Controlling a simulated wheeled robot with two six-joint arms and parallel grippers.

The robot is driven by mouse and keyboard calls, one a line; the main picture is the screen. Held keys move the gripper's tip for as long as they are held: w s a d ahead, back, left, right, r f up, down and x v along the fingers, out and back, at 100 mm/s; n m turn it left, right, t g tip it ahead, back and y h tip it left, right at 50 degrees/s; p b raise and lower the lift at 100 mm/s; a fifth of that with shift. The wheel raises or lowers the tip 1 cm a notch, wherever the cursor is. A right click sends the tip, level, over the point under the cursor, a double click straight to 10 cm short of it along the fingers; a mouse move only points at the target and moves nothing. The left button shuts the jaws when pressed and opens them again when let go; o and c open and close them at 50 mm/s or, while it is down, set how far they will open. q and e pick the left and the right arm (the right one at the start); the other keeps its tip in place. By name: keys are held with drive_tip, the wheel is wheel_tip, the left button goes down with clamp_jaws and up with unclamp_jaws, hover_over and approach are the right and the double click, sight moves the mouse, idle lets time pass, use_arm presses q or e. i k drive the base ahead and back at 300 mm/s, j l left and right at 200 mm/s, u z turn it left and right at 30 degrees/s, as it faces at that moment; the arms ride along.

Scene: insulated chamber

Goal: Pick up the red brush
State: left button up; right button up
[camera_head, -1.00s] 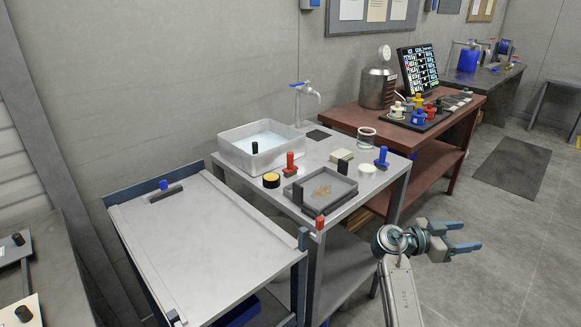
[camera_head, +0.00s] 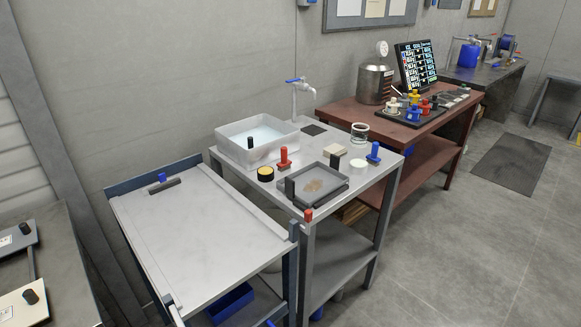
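A red-handled tool (camera_head: 284,158), which looks like the red brush, stands upright on the grey metal table (camera_head: 335,205). It is between a round yellow-topped tin (camera_head: 265,174) and a shallow grey tray (camera_head: 318,186). A smaller red piece (camera_head: 308,215) shows at the table's front corner; I cannot tell what it is. A similar blue-handled tool (camera_head: 373,152) stands at the table's right side. Neither of my grippers is in view.
A white basin (camera_head: 258,160) with water and a tap (camera_head: 300,92) stand at the back of the table. A flat-topped trolley (camera_head: 200,240) adjoins it on the left. A red-brown bench (camera_head: 435,122) stands behind right.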

sight(285, 163)
drive_tip(key=l+u, duration=0.1)
drive_tip(key=l, duration=0.3)
drive_tip(key=k+l+u, duration=0.1)
drive_tip(key=l, duration=0.3)
drive_tip(key=k+l, duration=0.15)
drive_tip(key=l, duration=0.3)
drive_tip(key=i+l+u, duration=0.15)
drive_tip(key=i+l, duration=0.15)
drive_tip(key=i+l+u, duration=0.15)
drive_tip(key=l, duration=0.25)
drive_tip(key=i+l+u, duration=0.1)
drive_tip(key=i+l, duration=0.2)
drive_tip(key=i+l+u, duration=0.15)
drive_tip(key=l, duration=0.35)
drive_tip(key=i, duration=0.1)
